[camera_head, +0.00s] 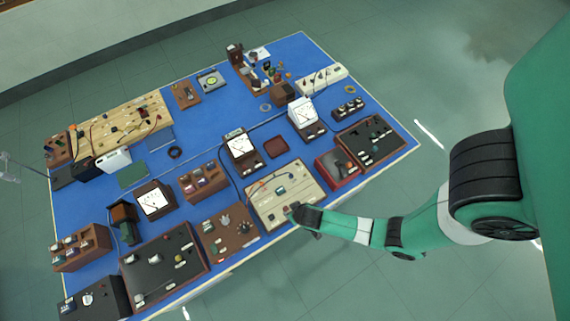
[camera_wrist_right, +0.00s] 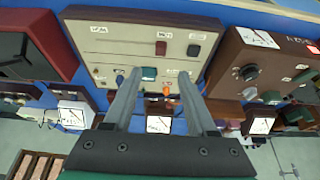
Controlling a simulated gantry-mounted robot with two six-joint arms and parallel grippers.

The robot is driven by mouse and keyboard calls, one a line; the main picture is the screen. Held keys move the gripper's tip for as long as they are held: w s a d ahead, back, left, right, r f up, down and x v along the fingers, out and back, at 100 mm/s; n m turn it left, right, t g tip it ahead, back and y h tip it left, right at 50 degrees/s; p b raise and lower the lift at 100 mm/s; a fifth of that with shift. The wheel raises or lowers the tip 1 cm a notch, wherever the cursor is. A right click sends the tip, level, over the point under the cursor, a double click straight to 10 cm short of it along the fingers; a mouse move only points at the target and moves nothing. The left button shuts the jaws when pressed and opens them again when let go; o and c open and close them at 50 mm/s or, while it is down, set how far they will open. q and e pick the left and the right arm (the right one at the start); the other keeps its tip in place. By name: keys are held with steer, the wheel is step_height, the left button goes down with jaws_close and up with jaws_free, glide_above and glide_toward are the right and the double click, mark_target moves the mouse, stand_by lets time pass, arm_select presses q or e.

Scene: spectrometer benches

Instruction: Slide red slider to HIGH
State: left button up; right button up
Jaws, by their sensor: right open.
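In the right wrist view, the red slider (camera_wrist_right: 161,48) is a dark red block at the right end of a thin dark slot (camera_wrist_right: 120,40). The slot runs across a cream panel (camera_wrist_right: 115,57) with small white labels, too small to read. My right gripper (camera_wrist_right: 160,74) is open and empty; its fingertips lie below the slider in the picture, one to each side, apart from it. In the head view the right gripper (camera_head: 292,212) is at the near edge of the cream panel (camera_head: 265,208). The slider is too small to make out there. My left gripper is not in view.
A green part (camera_wrist_right: 149,73) and an orange knob (camera_wrist_right: 166,88) sit on the panel between the fingers. A dark knob (camera_wrist_right: 193,50) stands right of the slider. A red box (camera_head: 337,168) and a brown board (camera_head: 230,235) flank the panel on the blue table (camera_head: 215,145).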

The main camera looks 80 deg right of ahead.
mark_target(286, 208)
steer(key=b+x, duration=0.9)
steer(key=x, duration=0.1)
steer(key=shift+a, duration=0.1)
steer(key=shift+x, duration=0.9)
steer(key=shift+w, duration=0.1)
steer(key=shift+c, duration=0.3)
jaws_close()
